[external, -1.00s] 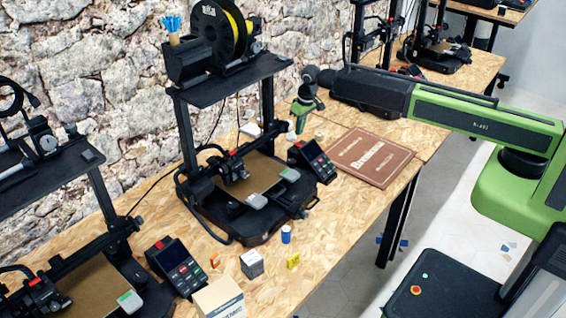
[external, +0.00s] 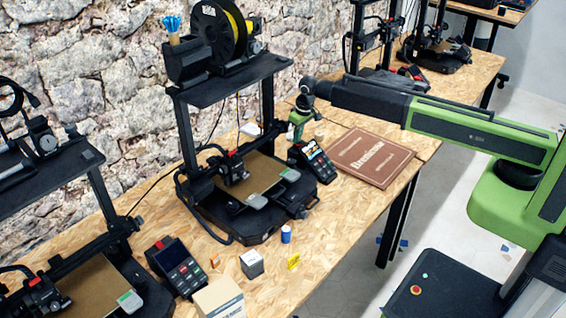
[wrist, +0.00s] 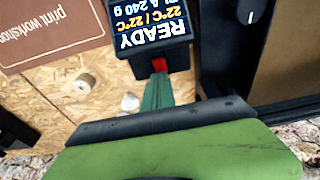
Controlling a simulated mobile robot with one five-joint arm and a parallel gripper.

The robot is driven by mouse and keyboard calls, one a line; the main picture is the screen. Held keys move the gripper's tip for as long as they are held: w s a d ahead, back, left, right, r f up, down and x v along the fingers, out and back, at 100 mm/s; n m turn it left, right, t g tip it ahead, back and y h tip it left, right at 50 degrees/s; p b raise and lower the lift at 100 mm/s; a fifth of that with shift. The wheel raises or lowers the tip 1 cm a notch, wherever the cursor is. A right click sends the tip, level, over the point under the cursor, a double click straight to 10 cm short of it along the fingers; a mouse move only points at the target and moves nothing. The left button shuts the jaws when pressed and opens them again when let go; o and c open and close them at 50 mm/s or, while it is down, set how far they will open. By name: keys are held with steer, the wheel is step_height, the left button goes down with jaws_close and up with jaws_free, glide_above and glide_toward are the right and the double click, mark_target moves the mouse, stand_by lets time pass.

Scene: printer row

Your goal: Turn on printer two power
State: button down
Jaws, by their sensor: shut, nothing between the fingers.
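The middle printer (external: 245,195) on the bench has a control unit (external: 318,165) at its right front corner. Its screen is lit in the external view. In the wrist view the screen (wrist: 150,30) reads READY, 22°C / 22°C, PLA 240 g, upside down. A red switch (wrist: 159,64) sits on the edge of this unit. My gripper (external: 296,134) is shut and empty, pointing down just behind the unit. In the wrist view its green fingertip (wrist: 158,88) is at the red switch and seems to touch it; the exact contact is hidden.
A brown printed board (external: 372,158) lies right of the unit.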

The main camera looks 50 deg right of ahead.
steer(key=shift+s, duration=0.85)
steer(key=shift+r, duration=0.1)
step_height(320, 180, up, 14)
steer(key=s+p, duration=0.2)
steer(key=p, duration=1.2)
steer(key=shift+s, duration=0.2)
steer(key=shift+f, duration=0.2)
steer(key=shift+w+d+r, duration=0.1)
steer(key=shift+w+d, duration=0.15)
steer(key=shift+w, duration=0.45)
